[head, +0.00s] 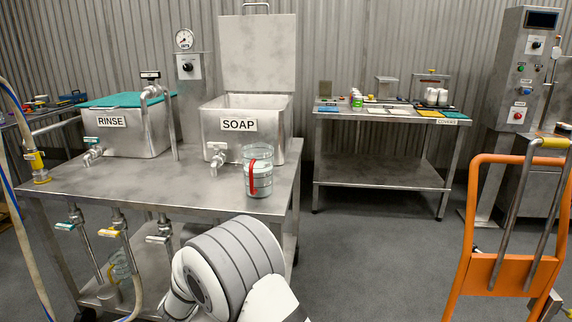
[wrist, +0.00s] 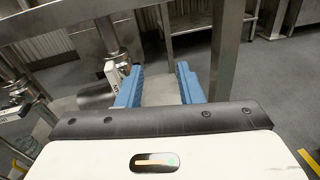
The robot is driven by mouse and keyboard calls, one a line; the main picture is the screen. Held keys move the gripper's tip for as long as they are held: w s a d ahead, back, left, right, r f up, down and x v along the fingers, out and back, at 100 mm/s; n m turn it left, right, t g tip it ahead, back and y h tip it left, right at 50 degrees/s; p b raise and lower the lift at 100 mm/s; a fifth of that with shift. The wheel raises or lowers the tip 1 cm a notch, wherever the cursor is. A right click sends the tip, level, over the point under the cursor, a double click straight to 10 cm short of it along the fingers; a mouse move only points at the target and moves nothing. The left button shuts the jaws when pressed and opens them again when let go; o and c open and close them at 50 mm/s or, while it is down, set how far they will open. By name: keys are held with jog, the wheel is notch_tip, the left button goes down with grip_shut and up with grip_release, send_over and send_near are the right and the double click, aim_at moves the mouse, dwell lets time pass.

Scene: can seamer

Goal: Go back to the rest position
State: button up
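In the wrist view, my gripper (wrist: 159,80) points toward the underside of a metal table. Its two blue fingers are apart, with nothing between them. A steel table rail (wrist: 75,15) runs across the top of that view, with a table leg (wrist: 226,52) just right of the fingers. A tap with a white label (wrist: 117,72) is close to the left finger; I cannot tell whether they touch. In the head view, my white and grey arm shows at the bottom centre, in front of the table, and the gripper is hidden.
The steel table (head: 150,188) holds a RINSE tank (head: 125,135), a SOAP tank (head: 225,140) with its lid raised, and a glass jar (head: 258,172) near the front edge. An orange cart (head: 472,235) stands right. A back table (head: 385,175) holds small items. The middle floor is clear.

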jog(key=s+d+r+m+g+h+p, duration=0.1)
jog(key=d+r+m+g+h+p, duration=0.25)
jog(key=d+r, duration=0.4)
jog(key=d+r+m+g+h+p, duration=0.2)
jog(key=d+r+m, duration=0.3)
jog(key=d, duration=0.6)
jog(key=s+d+r+m+g+p, duration=0.3)
jog(key=s+d+r+m, duration=0.1)
jog(key=d, duration=0.3)
jog(key=s+d+r+m+g+p, duration=0.3)
jog(key=s+d+r+m, duration=0.1)
jog(key=s+d, duration=0.15)
jog(key=s+d+r+m+g+y+p, duration=0.1)
jog(key=s+d+r+m+y+p, duration=0.1)
jog(key=s, duration=0.5)
jog(key=s+d+r+m+y+p, duration=0.1)
jog(key=s+r+m+y+p, duration=0.3)
jog(key=s+r+m+p, duration=0.2)
jog(key=s+d+r+m+g+y+p, duration=0.1)
jog(key=s+d+r+m+y+p, duration=0.1)
jog(key=s+m, duration=0.5)
notch_tip(320, 180, up, 2)
jog(key=shift+s+d+r+m+g+y+p, duration=0.35)
jog(key=shift+y+p, duration=0.3)
jog(key=shift+p, duration=0.45)
jog(key=shift+f, duration=0.1)
